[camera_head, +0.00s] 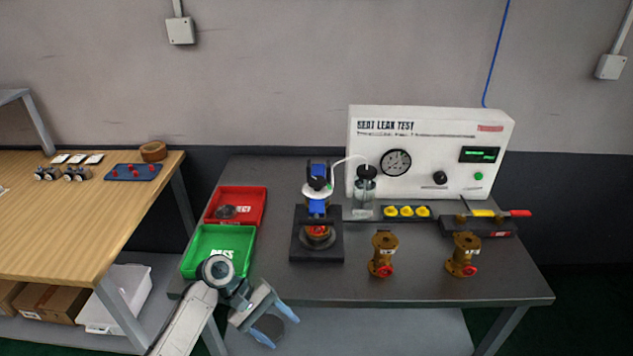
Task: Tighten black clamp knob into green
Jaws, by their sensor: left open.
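A black stand (334,250) on the grey table holds a blue clamp-like device (318,208) above a red and brass part (317,233). A dark knob-like piece (316,183) sits at the top of the device; I cannot tell for sure that it is the clamp knob. Another black knob (440,177) is on the white test panel (420,120), near a round gauge (396,162) and a green button (478,176). My left gripper (277,324) is open and empty at the table's front edge, in front of the stand and apart from it. My right gripper is out of view.
A red tray (262,195) and a green tray (186,266) lie left of the stand. Two brass valves (383,250) stand to its right. A strip with yellow pieces (406,212) and a red-handled tool (517,213) lie before the panel. A wooden bench (60,225) is at left.

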